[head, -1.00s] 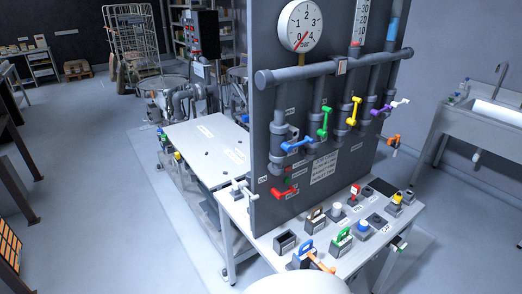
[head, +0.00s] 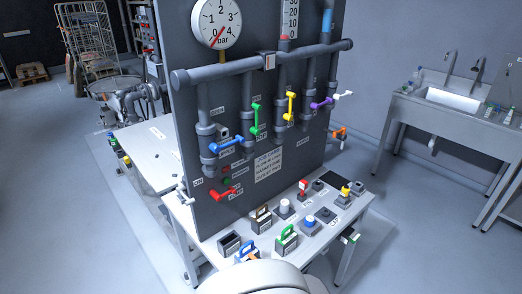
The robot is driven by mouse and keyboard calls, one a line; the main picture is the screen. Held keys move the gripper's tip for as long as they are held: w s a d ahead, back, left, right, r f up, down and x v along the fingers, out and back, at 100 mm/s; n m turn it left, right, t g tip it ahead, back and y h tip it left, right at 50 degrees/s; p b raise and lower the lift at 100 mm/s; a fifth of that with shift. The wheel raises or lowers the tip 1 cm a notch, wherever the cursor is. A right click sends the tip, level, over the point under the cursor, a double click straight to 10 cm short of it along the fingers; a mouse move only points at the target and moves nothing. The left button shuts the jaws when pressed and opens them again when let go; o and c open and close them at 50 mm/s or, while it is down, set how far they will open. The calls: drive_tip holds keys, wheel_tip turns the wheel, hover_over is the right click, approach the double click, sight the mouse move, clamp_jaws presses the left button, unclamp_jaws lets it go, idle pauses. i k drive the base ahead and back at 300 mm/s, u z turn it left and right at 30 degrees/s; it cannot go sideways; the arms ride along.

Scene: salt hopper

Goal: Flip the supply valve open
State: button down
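The valve panel (head: 185,100) stands upright on a bench, with grey pipes and several coloured lever handles. A blue lever (head: 227,144) is on the leftmost pipe, lying nearly level and pointing right. A small label just below it may read "SUPPLY", but it is too small to be sure. A green lever (head: 255,119) and a yellow lever (head: 290,106) stand upright on the pipes to its right. A purple lever (head: 321,103) lies slanted farther right. A red lever (head: 222,194) sits low on the panel. My gripper is not in view; only a white part of my arm shows at the bottom.
A pressure gauge (head: 215,22) tops the panel. The bench ledge (head: 330,230) in front carries several switches, knobs and handled blocks. A white handle (head: 184,192) juts from the panel's left edge. A sink (head: 452,98) stands right; the floor (head: 415,225) between is clear.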

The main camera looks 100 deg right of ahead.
sight(213, 147)
drive_tip(key=z, duration=0.05)
drive_tip(key=k, duration=1.55)
drive_tip(key=z, duration=0.45)
